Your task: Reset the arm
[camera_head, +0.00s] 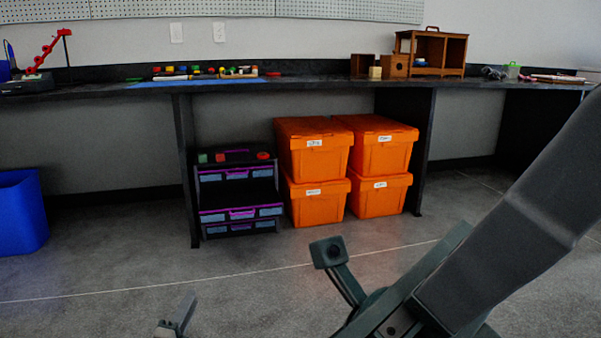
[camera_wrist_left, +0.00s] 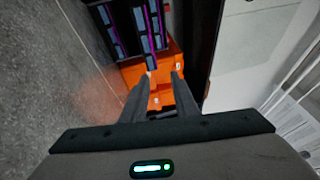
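My left gripper (camera_head: 175,322) shows only as fingertips at the bottom edge of the head view, left of centre, over the floor. In the left wrist view its two fingers (camera_wrist_left: 158,98) stand apart with a clear gap and nothing between them. Orange bins show beyond the fingers. My other arm crosses the right side of the head view. One finger of its gripper (camera_head: 328,252) shows in front of the orange bins. The rest of that gripper is hidden or cut off, so its opening cannot be told.
Stacked orange bins (camera_head: 315,155) and a black drawer rack (camera_head: 238,195) stand under the long dark workbench (camera_head: 310,86). A blue bin (camera_head: 20,212) stands at the left. A wooden cabinet (camera_head: 432,52) and small coloured parts are on the bench. The floor (camera_head: 110,270) in front is open.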

